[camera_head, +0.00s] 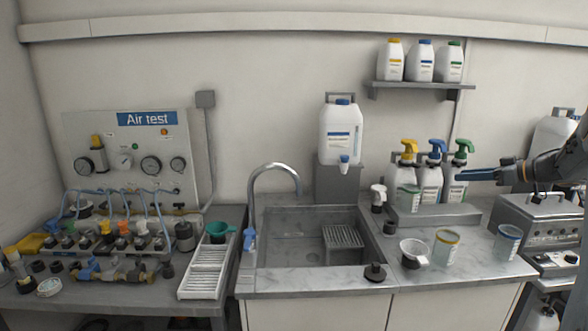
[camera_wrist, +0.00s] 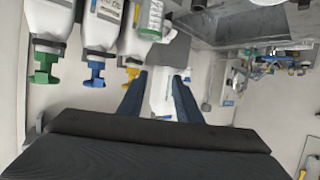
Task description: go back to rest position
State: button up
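My gripper (camera_head: 478,174) is at the right in the head view, its blue fingers pointing left in front of the green-topped spray bottle (camera_head: 455,186). I cannot tell whether it touches the bottle. In the wrist view, which looks upside down, the two fingers of my gripper (camera_wrist: 160,75) stand apart with nothing held between them. The white jug (camera_wrist: 163,97) shows in the gap, farther off. My arm comes in from the right edge of the head view.
Blue-topped (camera_head: 430,180) and yellow-topped (camera_head: 408,164) spray bottles stand beside the green one. A shelf (camera_head: 418,86) with three bottles is above. A metal machine (camera_head: 540,222) stands at the right. Cups (camera_head: 446,248) and a sink (camera_head: 310,222) are on the counter.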

jog(key=w+a+r+m+t+h, duration=0.2)
jog(key=w+a+r+t+h, duration=0.15)
jog(key=w+a, duration=0.3)
jog(key=s+a+m+h, duration=0.2)
jog(key=a+m+h, duration=0.1)
jog(key=a, duration=0.5)
jog(key=s+a+f+g, duration=0.4)
jog(key=s+a+f, duration=0.2)
jog(key=s, duration=0.8)
jog(key=s+a+f+m+g+h, duration=0.1)
jog(key=s+a+f+g, duration=0.3)
jog(key=s+a, duration=0.4)
jog(key=s+a+f+m+g+b, duration=0.1)
jog(key=s+a+f+g, duration=0.4)
jog(key=s, duration=1.6)
notch_tip(320, 180, down, 3)
jog(key=a, duration=0.2)
jog(key=shift+s+a+r, duration=0.15)
jog(key=shift+s+a, duration=0.25)
jog(key=shift+d+h, duration=0.15)
jog(key=shift+h, duration=0.1)
